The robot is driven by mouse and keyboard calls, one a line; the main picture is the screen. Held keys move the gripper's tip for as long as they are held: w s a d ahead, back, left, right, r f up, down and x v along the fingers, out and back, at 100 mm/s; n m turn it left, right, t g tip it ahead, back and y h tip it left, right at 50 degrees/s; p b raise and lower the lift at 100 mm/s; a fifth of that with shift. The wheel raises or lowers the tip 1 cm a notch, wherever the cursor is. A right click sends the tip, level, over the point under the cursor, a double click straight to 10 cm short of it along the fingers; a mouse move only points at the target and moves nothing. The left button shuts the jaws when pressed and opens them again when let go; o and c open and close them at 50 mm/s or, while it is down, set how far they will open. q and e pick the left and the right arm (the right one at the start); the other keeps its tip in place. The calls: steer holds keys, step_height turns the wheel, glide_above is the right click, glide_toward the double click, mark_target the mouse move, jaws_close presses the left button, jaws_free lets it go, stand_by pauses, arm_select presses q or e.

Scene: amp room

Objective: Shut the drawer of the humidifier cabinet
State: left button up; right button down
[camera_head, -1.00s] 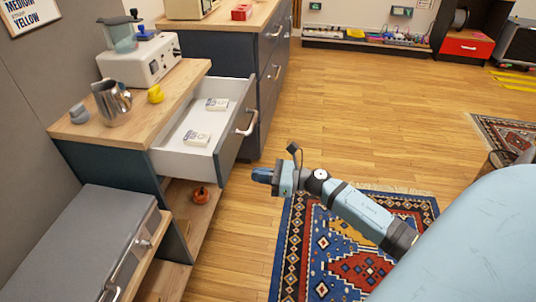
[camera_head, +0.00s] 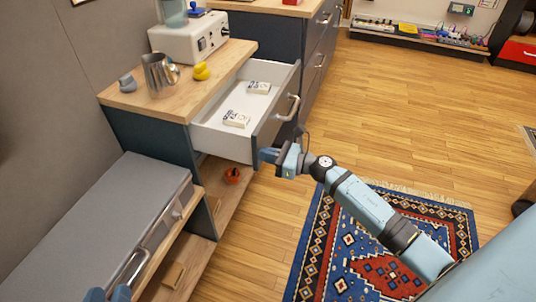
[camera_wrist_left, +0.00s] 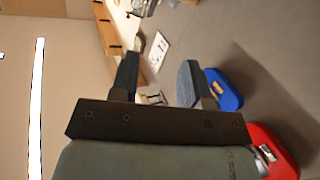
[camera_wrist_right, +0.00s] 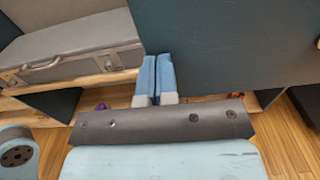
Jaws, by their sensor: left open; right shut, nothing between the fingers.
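The humidifier cabinet (camera_head: 150,135) is dark blue-grey with a wooden top, at the left of the head view. Its drawer (camera_head: 210,135) stands pulled out, with a grey front (camera_head: 272,128), a metal handle (camera_head: 290,108) and two small white packets inside. My right gripper (camera_head: 268,155) is shut and empty, at the lower edge of the drawer front; I cannot tell whether it touches. In the right wrist view its fingers (camera_wrist_right: 157,76) overlap the edge of a dark panel. My left gripper (camera_head: 108,294) shows partly at the bottom left; its fingers (camera_wrist_left: 158,82) are apart and empty.
A white device (camera_head: 188,40), a metal pitcher (camera_head: 160,75) and a yellow duck (camera_head: 201,71) stand on the cabinet top. A grey case (camera_head: 110,215) lies on a low shelf in front. A patterned rug (camera_head: 330,255) and open wooden floor lie to the right.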

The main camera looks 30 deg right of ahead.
steer(key=b+x, duration=0.1)
steer(key=x, duration=0.8)
steer(key=b+x, duration=0.2)
steer(key=x, duration=0.7)
steer(key=shift+w+a, duration=0.15)
steer(key=shift+a, duration=0.1)
steer(key=shift+w+a, duration=0.35)
steer(key=shift+w, duration=0.05)
steer(key=shift+r, duration=0.1)
arm_select(q)
steer(key=r, duration=0.1)
steer(key=d+r+t+h, duration=0.1)
steer(key=r, duration=0.1)
steer(key=d+r+t+h, duration=0.1)
steer(key=r, duration=0.1)
steer(key=shift+s, duration=0.35)
arm_select(e)
steer(key=shift+r, duration=0.1)
arm_select(q)
steer(key=shift+f, duration=0.1)
arm_select(e)
steer(key=shift+w+r, duration=0.1)
